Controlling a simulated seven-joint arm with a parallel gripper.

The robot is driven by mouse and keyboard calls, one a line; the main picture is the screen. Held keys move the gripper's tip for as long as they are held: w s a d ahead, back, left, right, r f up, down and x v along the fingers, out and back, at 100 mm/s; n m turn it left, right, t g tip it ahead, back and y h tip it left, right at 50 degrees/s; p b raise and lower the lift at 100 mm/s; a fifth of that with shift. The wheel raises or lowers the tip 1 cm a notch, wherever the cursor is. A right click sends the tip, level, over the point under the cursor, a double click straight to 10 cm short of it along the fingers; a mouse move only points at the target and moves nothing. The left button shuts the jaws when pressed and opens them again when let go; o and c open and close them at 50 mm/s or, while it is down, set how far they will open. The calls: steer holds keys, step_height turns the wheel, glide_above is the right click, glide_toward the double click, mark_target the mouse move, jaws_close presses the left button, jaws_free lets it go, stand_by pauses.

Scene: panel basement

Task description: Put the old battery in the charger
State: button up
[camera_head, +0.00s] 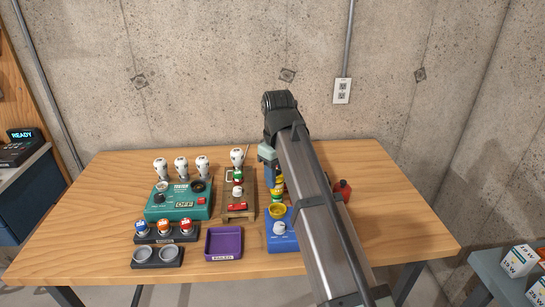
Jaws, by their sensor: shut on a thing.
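My gripper (268,156) hangs below the dark wrist joint, over the back middle of the wooden table. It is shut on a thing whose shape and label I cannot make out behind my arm. I cannot pick out the old battery for certain. A dark device with a lit "READY" display (21,135) stands on the blue cabinet at the far left. It may be the charger, but its slot cannot be made out. My gripper is well to the right of it.
A green tester (165,212), white bulbs (181,167), a wooden stand with coloured parts (238,209), a purple tray (224,241) and a blue box (279,241) stand on the table (110,200). A red object (343,188) shows beside my arm. The table's right side is clear.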

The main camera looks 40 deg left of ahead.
mark_target(278, 193)
steer(key=shift+s+d+f, duration=0.15)
steer(key=shift+s+d, duration=0.1)
steer(key=shift+d, duration=0.15)
steer(key=shift+f, duration=0.1)
steer(key=shift+f, duration=0.1)
steer(key=shift+f, duration=2.7)
steer(key=shift+f, duration=0.65)
steer(key=o, duration=0.8)
steer(key=shift+o, duration=0.2)
steer(key=shift+r, duration=0.1)
steer(key=shift+r, duration=5.45)
